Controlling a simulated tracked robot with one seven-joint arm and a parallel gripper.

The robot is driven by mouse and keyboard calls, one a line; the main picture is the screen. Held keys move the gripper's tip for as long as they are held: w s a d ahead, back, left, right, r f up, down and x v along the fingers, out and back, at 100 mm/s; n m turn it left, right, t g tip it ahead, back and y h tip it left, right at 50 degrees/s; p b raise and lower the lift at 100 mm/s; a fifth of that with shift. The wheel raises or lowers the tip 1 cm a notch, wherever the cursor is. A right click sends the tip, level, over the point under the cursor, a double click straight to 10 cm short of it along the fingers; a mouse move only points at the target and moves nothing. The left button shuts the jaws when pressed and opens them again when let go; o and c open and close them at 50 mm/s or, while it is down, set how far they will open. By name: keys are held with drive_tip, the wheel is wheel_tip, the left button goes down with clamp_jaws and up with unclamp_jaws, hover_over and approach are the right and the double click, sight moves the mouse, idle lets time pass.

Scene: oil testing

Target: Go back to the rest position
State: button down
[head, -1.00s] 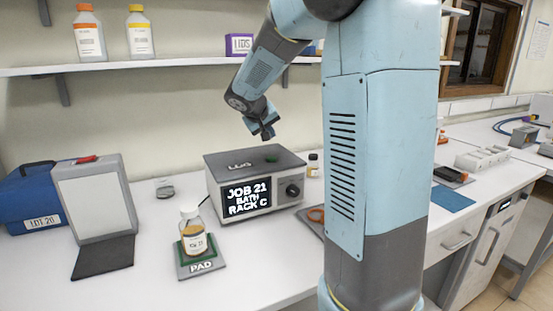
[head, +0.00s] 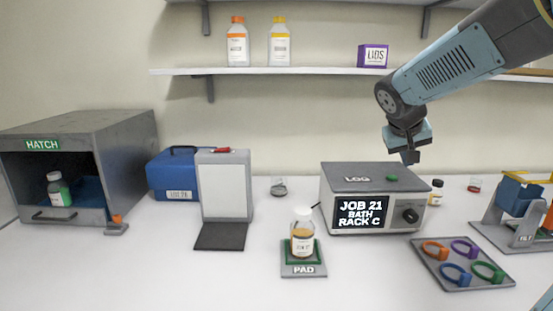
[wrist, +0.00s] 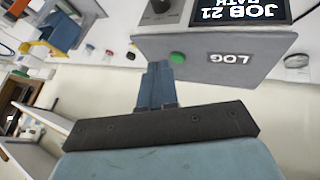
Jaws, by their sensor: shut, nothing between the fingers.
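My gripper (head: 410,157) is shut and empty. It hangs pointing down just above the right part of the grey LOG box (head: 347,179), near the green button (head: 392,178) on its top. In the wrist view my shut fingers (wrist: 158,86) show beside the green button (wrist: 177,58); I cannot tell if they touch the box. The box's screen reads "JOB 21 BATH RACK C". A bottle with amber liquid (head: 302,238) stands upright on the PAD (head: 303,270), left of the box.
A tray of coloured rings (head: 462,284) and a tilting stand (head: 515,215) are at the right. A small bottle (head: 436,193) stands beside the box. The open HATCH (head: 88,145) and blue case (head: 172,172) are at the left. A shelf (head: 310,72) runs above.

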drive_tip(key=s+a+f+y, duration=0.1)
drive_tip(key=s+a, duration=0.2)
drive_tip(key=s, duration=0.3)
drive_tip(key=s+a+f+y, duration=0.1)
drive_tip(key=s+a+y, duration=0.1)
drive_tip(key=s, duration=0.5)
drive_tip(key=s+a+f+n+y, duration=0.1)
drive_tip(key=s+a, duration=0.2)
drive_tip(key=s, duration=0.4)
drive_tip(key=shift+a+y, duration=0.3)
drive_tip(key=shift+y, duration=0.1)
